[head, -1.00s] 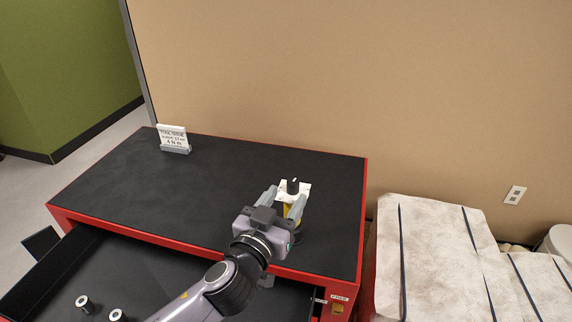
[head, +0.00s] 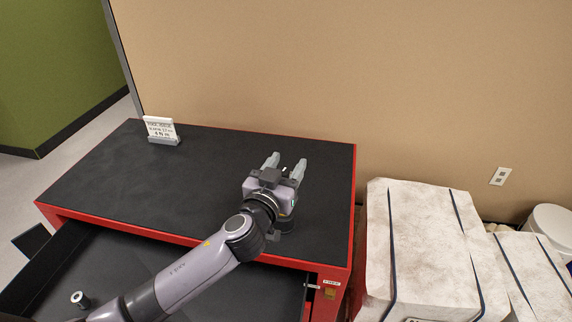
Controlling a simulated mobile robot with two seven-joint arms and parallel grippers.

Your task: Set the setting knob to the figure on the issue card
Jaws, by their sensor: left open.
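The issue card (head: 160,127) stands in a grey holder at the back left of the black table top. Its last line looks like "4 N m"; the smaller print is too blurred to read. My left gripper (head: 287,163) is open over the device with the setting knob, on the right part of the table. Its two grey fingers point away toward the back wall. The gripper body hides nearly all of the device and knob; only a small light tip shows between the fingers. I cannot tell whether the fingers touch the knob. My right gripper is not in view.
The red cabinet's black top (head: 170,180) is otherwise clear. An open drawer (head: 135,262) juts out in front, with a metal ring-like part (head: 80,299) inside. Pale wrapped blocks (head: 425,240) stand to the right. A tan wall is behind.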

